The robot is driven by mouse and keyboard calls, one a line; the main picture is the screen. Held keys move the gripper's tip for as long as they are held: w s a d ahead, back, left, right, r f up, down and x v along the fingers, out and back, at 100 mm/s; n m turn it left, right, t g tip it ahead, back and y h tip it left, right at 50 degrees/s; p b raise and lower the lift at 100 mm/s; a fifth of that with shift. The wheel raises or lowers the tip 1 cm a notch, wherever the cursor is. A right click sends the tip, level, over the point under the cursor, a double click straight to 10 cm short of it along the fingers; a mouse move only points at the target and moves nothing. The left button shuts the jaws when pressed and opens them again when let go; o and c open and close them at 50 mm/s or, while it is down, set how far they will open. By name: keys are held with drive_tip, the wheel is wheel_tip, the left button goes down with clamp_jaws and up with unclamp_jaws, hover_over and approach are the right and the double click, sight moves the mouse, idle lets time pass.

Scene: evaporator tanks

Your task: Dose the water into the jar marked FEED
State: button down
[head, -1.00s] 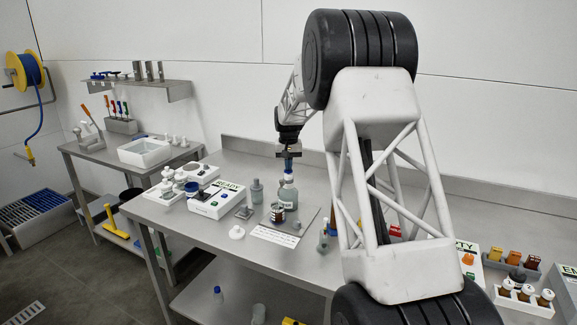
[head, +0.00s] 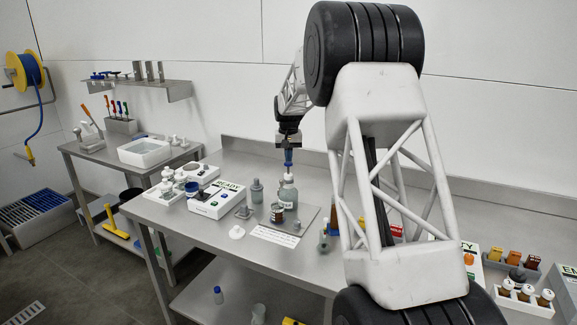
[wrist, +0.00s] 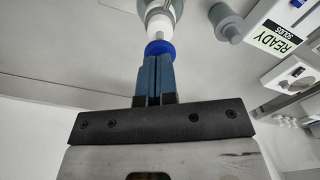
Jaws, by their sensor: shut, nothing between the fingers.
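A grey-green bottle (head: 288,194) with a pale label and a white neck stands on the left bench. A blue knob (wrist: 160,48) on a white stem tops it in the wrist view. My gripper (head: 288,164) is above the bottle, pointing down. Its blue fingers (wrist: 155,75) are shut together, with their tips at the knob and nothing between them. I cannot tell whether the tips touch the knob. A small jar (head: 277,213) with a pale label stands just in front of the bottle; its lettering is too small to read.
The jar is on a grey plate (head: 308,216), with a white printed card (head: 275,236) in front. My arm hides part of the bench on the right.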

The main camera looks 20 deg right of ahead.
sight(288, 164)
drive_tip(key=shift+r, duration=0.75)
drive_tip(key=shift+f, duration=0.2)
drive_tip(key=shift+f, duration=2.45)
drive_tip(key=shift+r, duration=2.65)
drive_tip(key=shift+f, duration=0.25)
